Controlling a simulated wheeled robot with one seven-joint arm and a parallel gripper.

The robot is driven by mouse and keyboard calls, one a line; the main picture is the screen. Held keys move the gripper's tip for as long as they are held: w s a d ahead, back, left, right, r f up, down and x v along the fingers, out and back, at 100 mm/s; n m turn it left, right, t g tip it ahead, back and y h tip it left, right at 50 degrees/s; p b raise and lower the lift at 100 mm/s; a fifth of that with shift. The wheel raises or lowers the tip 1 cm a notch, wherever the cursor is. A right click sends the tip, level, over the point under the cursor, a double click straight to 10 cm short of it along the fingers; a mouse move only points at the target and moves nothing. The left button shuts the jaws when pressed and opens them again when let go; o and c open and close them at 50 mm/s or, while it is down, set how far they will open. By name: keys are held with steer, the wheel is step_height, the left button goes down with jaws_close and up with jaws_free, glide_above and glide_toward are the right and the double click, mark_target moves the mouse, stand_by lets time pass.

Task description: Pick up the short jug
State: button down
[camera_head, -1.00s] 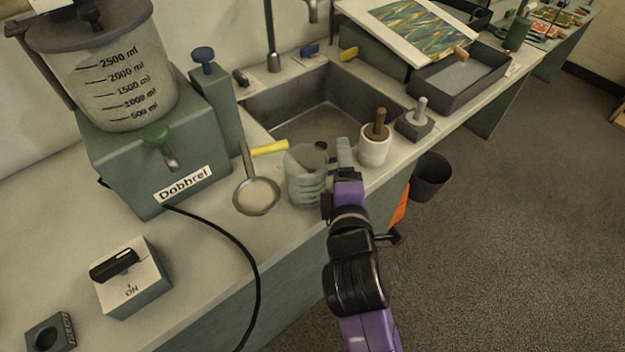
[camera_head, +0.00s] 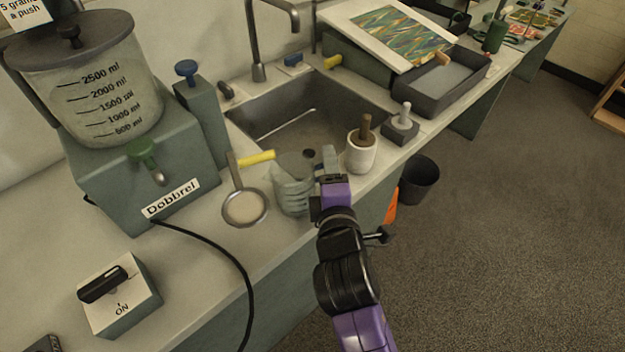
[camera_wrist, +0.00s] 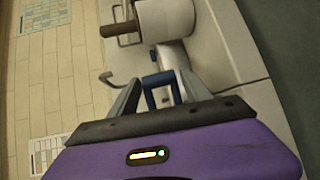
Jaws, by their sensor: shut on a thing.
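The short jug (camera_head: 291,190) is a squat, clear, ribbed vessel. It stands upright at the counter's front edge, before the sink, in the head view. My gripper (camera_head: 329,160) is at the jug's right side, with its fingers shut on the jug. In the wrist view, my gripper (camera_wrist: 158,92) has its two fingers on either side of a blue piece. I cannot tell there which part of the jug is held. I see no clear gap under the jug.
A white mortar with a brown pestle (camera_head: 361,155) stands close right of my gripper. A strainer (camera_head: 244,208) lies left of the jug. The sink (camera_head: 300,112) is behind. A labelled dispenser (camera_head: 150,170) stands at left. A black bin (camera_head: 419,180) is on the floor.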

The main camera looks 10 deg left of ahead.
steer(key=shift+r, duration=0.2)
steer(key=shift+r, duration=0.6)
steer(key=f+b+v, duration=0.1)
steer(key=f+v, duration=0.2)
steer(key=v, duration=1.4)
steer(key=shift+s+b, duration=0.35)
steer(key=shift+s, duration=0.25)
steer(key=shift+d+f, duration=0.1)
step_height(320, 180, up, 6)
steer(key=p, duration=0.6)
